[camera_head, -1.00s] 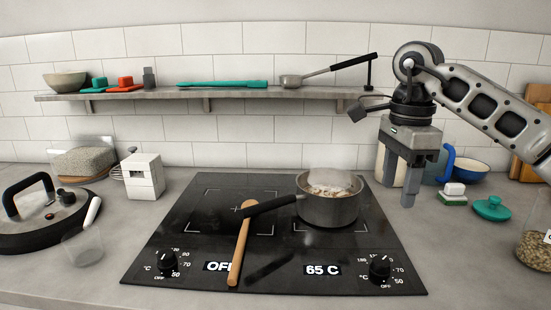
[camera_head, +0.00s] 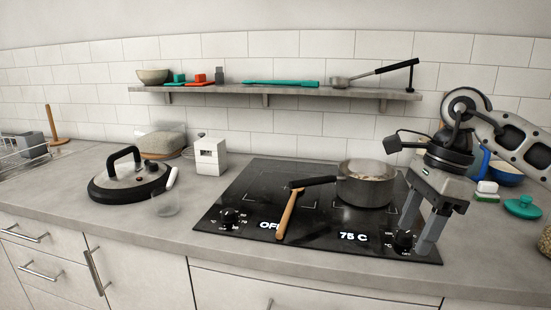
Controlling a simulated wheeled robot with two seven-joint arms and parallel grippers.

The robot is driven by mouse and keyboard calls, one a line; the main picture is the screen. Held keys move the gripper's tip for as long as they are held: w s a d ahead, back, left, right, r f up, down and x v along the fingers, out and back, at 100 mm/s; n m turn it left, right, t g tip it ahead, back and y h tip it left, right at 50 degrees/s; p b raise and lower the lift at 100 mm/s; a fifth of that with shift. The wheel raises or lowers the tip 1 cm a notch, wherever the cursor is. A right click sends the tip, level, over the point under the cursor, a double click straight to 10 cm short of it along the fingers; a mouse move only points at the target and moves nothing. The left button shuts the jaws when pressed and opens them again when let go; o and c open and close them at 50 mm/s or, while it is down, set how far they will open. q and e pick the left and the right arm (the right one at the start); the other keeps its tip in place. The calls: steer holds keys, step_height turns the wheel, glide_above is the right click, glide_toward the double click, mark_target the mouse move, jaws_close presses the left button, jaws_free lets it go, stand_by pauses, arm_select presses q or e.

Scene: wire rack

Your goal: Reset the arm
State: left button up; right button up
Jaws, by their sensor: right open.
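My right gripper (camera_head: 418,234) is open and empty. It points down over the right front of the black hob (camera_head: 240,205), in front of the right knob (camera_head: 403,240) in this view. I cannot tell whether it touches the knob. My right arm comes in from the right edge. A saucepan (camera_head: 366,190) stands on the hob's right side, its black handle pointing left and steam above its pale contents. A wooden utensil (camera_head: 288,214) lies on the hob with its upper end by the pan handle. The right display (camera_head: 353,237) reads 75 C. My left gripper is out of view.
A large black-rimmed lid (camera_head: 128,186), a clear cup (camera_head: 165,204) and a white box (camera_head: 210,156) stand left of the hob. A wall shelf (camera_head: 290,89) holds several utensils. A wire rack (camera_head: 20,150) is far left. A teal lid (camera_head: 522,207) lies right.

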steer(key=s+a+f+m+y, duration=0.1)
steer(key=s+a+m+y, duration=0.25)
steer(key=a+y, duration=0.35)
steer(key=s+a+f+m+y, duration=0.2)
steer(key=a+m+y, duration=0.25)
steer(key=a, duration=0.45)
steer(key=s+a+f+m+y, duration=0.1)
steer(key=s+a+m+y, duration=0.2)
steer(key=a+y, duration=0.5)
steer(key=w+d+f+m+t+h, duration=0.1)
steer(key=d+f+m+t+h, duration=0.4)
steer(key=m+t, duration=0.65)
steer(key=w+d+f+m+t+h, duration=0.1)
steer(key=d+f+m+t+h, duration=0.4)
steer(key=m, duration=1.2)
steer(key=s+d+f+m+g+h, duration=0.2)
steer(key=s+f+m+h, duration=0.2)
steer(key=f, duration=0.5)
steer(key=s+d+f+m+g+h, duration=0.3)
steer(key=s+f+m+h, duration=0.2)
steer(key=s+f+m, duration=0.2)
step_height(320, 180, down, 2)
steer(key=shift+s+f, duration=0.1)
steer(key=shift+s, duration=0.75)
